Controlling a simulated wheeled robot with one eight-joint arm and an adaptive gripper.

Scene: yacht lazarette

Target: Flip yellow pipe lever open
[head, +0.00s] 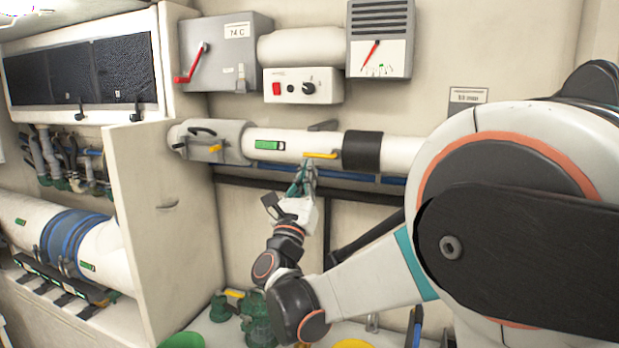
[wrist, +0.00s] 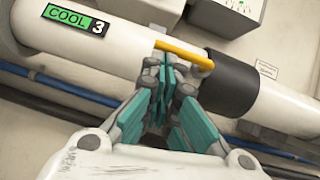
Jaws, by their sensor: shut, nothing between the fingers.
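A white pipe (head: 286,143) runs along the back wall and carries a yellow lever (head: 320,155), which lies along the pipe. In the wrist view the lever (wrist: 186,52) is a yellow bar beside a dark band. A second, smaller yellow lever (head: 215,148) sits on the grey pipe sleeve to the left. My gripper (head: 306,172) is just below the right-hand yellow lever. In the wrist view its teal fingers (wrist: 166,76) are shut and empty, with tips close under the lever. I cannot tell whether they touch it.
A grey box with a red handle (head: 190,66), a switch panel (head: 303,85) and a gauge (head: 379,55) hang above the pipe. Blue and dark lines run below it. A cabinet side (head: 170,220) stands at left. Green fittings (head: 257,318) sit low beside my arm.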

